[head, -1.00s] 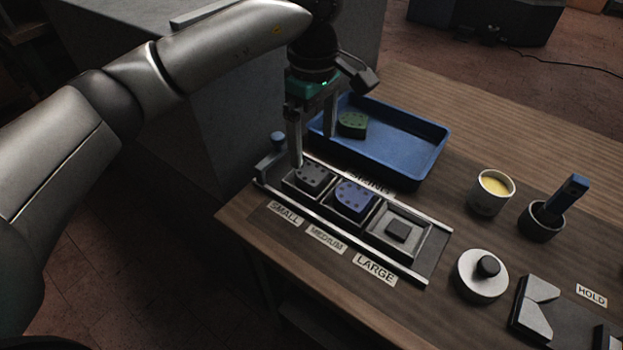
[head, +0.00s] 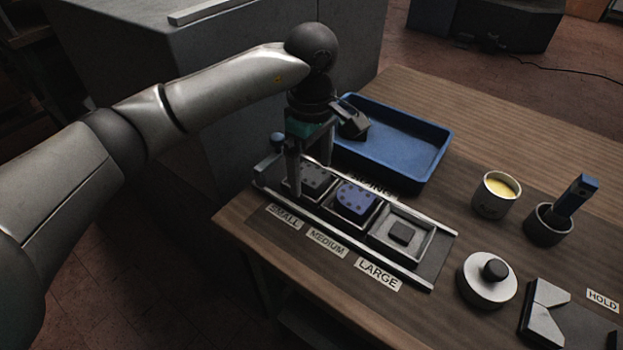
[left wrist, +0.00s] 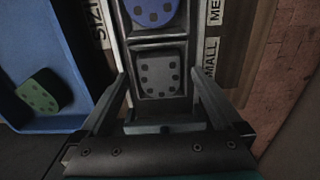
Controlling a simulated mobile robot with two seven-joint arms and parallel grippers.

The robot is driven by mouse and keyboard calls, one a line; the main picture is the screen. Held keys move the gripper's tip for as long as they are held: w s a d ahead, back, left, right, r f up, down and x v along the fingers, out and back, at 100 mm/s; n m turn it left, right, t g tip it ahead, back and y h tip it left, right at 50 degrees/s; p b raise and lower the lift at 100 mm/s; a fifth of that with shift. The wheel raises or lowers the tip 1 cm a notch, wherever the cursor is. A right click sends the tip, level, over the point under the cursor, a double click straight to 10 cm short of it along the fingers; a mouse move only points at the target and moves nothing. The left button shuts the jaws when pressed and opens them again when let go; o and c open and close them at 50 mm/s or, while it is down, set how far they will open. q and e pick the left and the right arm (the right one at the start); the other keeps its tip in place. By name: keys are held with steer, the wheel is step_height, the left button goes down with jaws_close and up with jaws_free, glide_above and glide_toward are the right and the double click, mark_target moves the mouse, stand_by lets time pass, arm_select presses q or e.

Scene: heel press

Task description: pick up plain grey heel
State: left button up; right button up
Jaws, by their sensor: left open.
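The plain grey heel (head: 317,178), a dark grey D-shaped block with dark dots, lies in the compartment by the SMALL label. It also shows in the left wrist view (left wrist: 160,73). My left gripper (head: 311,178) is open above it, with one finger to each side. In the left wrist view the heel lies between and just beyond the fingertips (left wrist: 159,80); I cannot tell any contact. A blue heel (head: 357,199) lies in the MEDIUM compartment. The LARGE compartment (head: 427,243) holds only a small dark block. My right gripper is not in view.
A blue tray (head: 425,165) stands behind the rack; a green heel (left wrist: 38,95) in it shows in the left wrist view. To the right are a cup of yellow stuff (head: 495,194), a blue-handled tool in a pot (head: 548,224) and a round lidded piece (head: 487,281).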

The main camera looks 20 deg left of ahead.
arm_select(q)
steer(key=c, duration=1.5)
steer(key=shift+o, duration=0.2)
steer(key=shift+r, duration=0.1)
steer(key=shift+r, duration=0.4)
step_height(320, 180, up, 10)
steer(key=r+p, duration=0.1)
steer(key=p, duration=0.2)
step_height(320, 180, up, 7)
steer(key=p, duration=0.2)
glide_above(312, 174)
step_height(312, 174, up, 4)
steer(key=p, duration=0.3)
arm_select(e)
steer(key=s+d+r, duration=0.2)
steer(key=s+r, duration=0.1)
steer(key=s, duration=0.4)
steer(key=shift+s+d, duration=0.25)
